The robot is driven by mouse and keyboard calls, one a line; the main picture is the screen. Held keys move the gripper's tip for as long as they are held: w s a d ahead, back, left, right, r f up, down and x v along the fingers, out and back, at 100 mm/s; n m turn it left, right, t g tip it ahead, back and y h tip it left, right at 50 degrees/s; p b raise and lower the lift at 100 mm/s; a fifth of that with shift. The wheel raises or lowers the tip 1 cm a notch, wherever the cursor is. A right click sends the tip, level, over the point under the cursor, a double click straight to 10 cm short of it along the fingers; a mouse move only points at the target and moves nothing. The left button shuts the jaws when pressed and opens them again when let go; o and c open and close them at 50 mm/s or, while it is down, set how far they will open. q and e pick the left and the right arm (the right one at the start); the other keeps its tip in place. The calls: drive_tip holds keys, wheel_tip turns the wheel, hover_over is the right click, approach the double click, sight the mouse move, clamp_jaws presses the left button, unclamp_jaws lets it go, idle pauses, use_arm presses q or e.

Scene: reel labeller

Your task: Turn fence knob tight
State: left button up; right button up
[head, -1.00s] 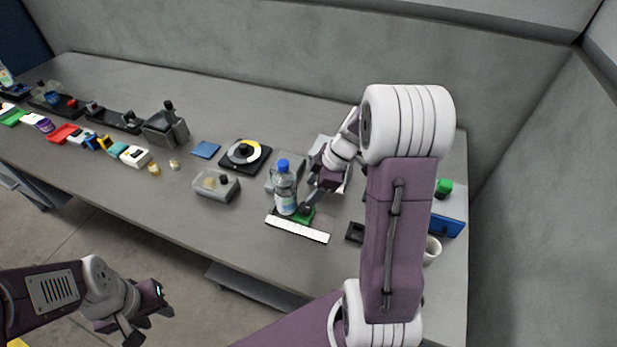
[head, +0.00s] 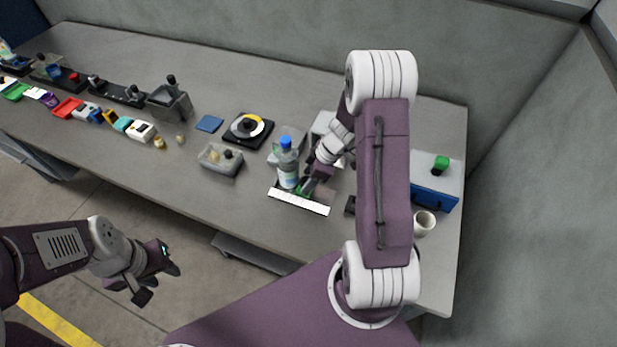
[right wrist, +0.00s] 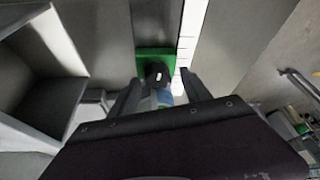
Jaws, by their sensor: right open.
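A green block (right wrist: 142,63) with a dark knob (right wrist: 157,73) on it sits beside a white ruled strip (right wrist: 188,50) in the right wrist view. In the head view the green block (head: 304,187) is partly covered by my right gripper (head: 308,188), and the white strip (head: 299,201) lies in front of it. In the right wrist view my right gripper (right wrist: 160,92) is open, its fingers on either side of the knob's near side; I cannot tell whether they touch it. My left gripper (head: 160,283) is open and empty, off the table's front edge.
A water bottle (head: 288,172) with a blue cap stands close left of my right gripper. The table front left of the strip is clear.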

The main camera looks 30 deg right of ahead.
drive_tip(key=shift+w+d+f, duration=0.1)
drive_tip(key=shift+w, duration=0.05)
drive_tip(key=c, duration=0.6)
clamp_jaws()
drive_tip(key=shift+f+b, duration=0.15)
drive_tip(key=shift+b, duration=0.35)
drive_tip(key=m+t+b, duration=0.1)
drive_tip(key=m+b, duration=0.2)
drive_tip(key=b, duration=0.2)
drive_tip(key=shift+m+h, duration=0.3)
drive_tip(key=shift+h, duration=0.1)
drive_tip(key=shift+m+t+h+b, duration=0.3)
drive_tip(key=shift+m+h+b, duration=0.2)
drive_tip(key=shift+m+b, duration=0.6)
drive_tip(key=shift+r+m+h, duration=0.25)
drive_tip(key=shift+m+h, duration=0.25)
drive_tip(key=shift+m, duration=1)
